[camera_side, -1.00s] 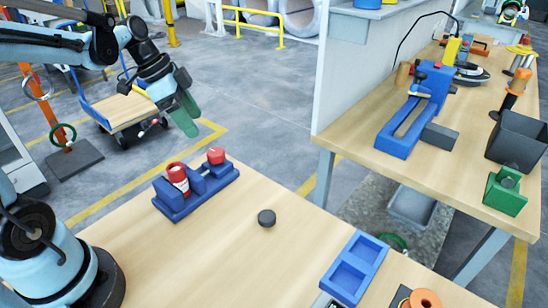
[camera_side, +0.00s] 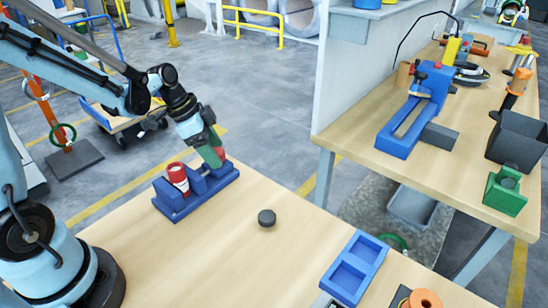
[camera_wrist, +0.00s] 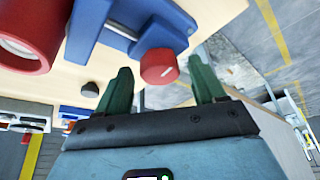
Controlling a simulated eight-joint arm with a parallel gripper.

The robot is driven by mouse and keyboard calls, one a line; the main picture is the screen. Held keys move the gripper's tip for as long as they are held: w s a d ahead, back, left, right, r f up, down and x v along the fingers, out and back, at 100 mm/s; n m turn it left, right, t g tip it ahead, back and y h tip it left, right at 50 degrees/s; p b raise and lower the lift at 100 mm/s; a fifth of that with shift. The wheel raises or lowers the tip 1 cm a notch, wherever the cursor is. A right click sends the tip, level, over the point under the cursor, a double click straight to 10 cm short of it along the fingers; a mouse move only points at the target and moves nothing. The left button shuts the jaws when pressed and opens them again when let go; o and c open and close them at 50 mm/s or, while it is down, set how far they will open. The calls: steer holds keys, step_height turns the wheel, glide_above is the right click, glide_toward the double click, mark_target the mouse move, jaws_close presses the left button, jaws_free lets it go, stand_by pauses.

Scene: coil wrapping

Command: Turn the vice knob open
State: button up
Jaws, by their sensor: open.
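The blue vice (camera_side: 190,200) stands near the far edge of the wooden table, with a red can (camera_side: 177,177) between its jaws. Its red knob (camera_wrist: 158,67) is at its right end; in the side view the knob is mostly hidden behind my gripper (camera_side: 214,158). In the wrist view my gripper (camera_wrist: 160,80) is open, its two green fingers on either side of the red knob. The fingers are apart from each other, and a gap shows between each finger and the knob. Contact with the knob cannot be told in the side view.
A dark round puck (camera_side: 267,218) lies on the table, right of the vice. A blue two-pocket tray (camera_side: 354,268) and an orange spool (camera_side: 424,299) are at the front right. The table between vice and tray is mostly clear.

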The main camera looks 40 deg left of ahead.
steer(key=c, duration=1.1)
steer(key=shift+o, duration=0.2)
